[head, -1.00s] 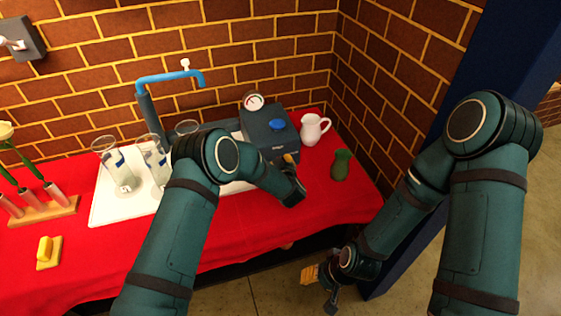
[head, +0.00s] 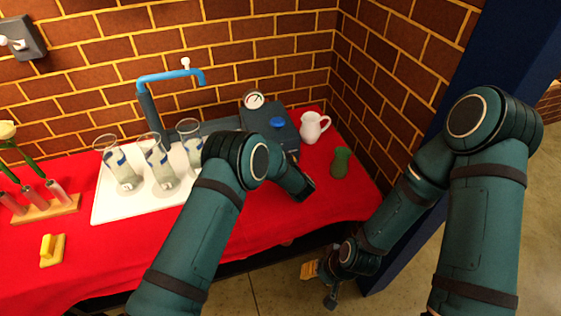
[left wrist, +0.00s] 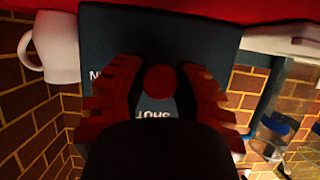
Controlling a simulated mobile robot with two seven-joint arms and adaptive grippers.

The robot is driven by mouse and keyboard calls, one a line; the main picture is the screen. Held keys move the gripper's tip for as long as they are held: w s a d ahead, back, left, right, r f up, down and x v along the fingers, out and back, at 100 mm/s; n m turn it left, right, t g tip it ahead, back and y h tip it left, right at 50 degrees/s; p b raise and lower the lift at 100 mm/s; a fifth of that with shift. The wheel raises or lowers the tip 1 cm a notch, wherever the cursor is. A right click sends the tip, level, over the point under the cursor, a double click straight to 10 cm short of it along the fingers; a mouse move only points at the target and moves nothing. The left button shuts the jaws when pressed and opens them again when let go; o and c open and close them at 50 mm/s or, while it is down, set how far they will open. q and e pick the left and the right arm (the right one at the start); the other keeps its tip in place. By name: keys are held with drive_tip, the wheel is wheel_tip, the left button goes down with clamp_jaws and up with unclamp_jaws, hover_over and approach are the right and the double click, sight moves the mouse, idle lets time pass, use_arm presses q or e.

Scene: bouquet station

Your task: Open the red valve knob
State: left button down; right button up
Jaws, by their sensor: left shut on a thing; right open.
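The red valve knob (left wrist: 160,84) sits on the front of a dark blue-grey box (left wrist: 205,38), seen upside down in the left wrist view. My left gripper (left wrist: 157,90) has its orange-red fingers on both sides of the knob and is shut on it. White lettering, partly hidden by the fingers, reads "SHUT" below the knob. In the head view the box (head: 262,117) stands on the table, but my left arm hides the knob and left gripper. My right gripper (head: 320,284) is open and empty, low in front of the table.
The box carries a round gauge (head: 254,99) and a blue knob (head: 277,123). A white pitcher (head: 312,127) and green vase (head: 340,162) stand to its right. Three glass vases (head: 158,165) stand on a white tray (head: 98,212) under a blue spout (head: 170,77).

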use_arm(q)
drive_tip(key=shift+f, duration=0.1)
drive_tip(key=c, duration=0.6)
unclamp_jaws()
drive_tip(key=shift+c, duration=0.2)
drive_tip(key=v, duration=1.2)
drive_tip(key=shift+d, duration=0.1)
